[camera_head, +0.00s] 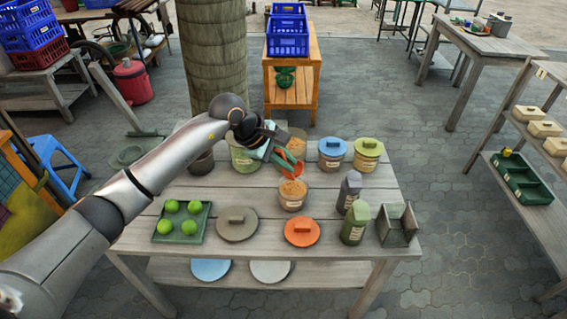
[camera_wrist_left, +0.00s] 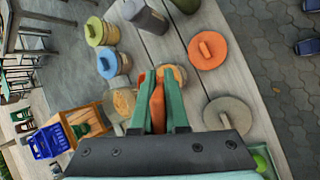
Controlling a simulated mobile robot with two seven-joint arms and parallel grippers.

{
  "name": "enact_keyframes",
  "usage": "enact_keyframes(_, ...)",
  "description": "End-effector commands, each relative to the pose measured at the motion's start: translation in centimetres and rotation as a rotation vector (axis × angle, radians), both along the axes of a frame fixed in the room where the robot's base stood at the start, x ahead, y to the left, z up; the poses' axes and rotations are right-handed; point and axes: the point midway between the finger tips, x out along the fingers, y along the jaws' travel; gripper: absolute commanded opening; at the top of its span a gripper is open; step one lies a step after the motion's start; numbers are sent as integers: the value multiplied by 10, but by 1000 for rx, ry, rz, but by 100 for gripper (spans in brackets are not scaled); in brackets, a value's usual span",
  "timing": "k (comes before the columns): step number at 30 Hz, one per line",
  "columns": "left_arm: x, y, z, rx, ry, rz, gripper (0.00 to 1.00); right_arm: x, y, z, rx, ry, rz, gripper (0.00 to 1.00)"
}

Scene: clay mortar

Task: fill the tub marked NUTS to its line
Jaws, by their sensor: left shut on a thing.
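My left gripper (camera_head: 279,156) is shut on an orange scoop (camera_head: 291,168), which is tilted above an open tub (camera_head: 292,202). The scoop also shows between the green fingers in the left wrist view (camera_wrist_left: 157,104). The tub holds orange-brown bits and has a pale label too small to read; the fill line cannot be made out. Another open tub (camera_head: 298,146) with tan contents stands behind, partly hidden by the gripper. An open tub with green contents (camera_head: 244,160) stands to its left. I cannot tell which tub is marked NUTS. My right gripper is not in view.
A blue-lidded tub (camera_head: 332,153) and a green-lidded tub (camera_head: 367,154) stand at back right. Dark (camera_head: 349,191) and green (camera_head: 355,225) containers and a metal holder (camera_head: 398,225) stand right. Grey (camera_head: 237,223) and orange (camera_head: 301,231) lids lie in front, beside a tray (camera_head: 158,237) of green fruit.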

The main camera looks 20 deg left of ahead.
Motion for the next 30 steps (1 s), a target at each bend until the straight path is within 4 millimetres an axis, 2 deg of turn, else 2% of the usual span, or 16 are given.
enact_keyframes(3, 10, -2, 7, 7, 72, -1, 0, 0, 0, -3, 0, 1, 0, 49)
enact_keyframes(15, 31, -4, 21, 28, 258, 0, 0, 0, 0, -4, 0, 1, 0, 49)
enact_keyframes(30, 37, -4, 27, 36, 327, -1, 0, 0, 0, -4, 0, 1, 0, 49)
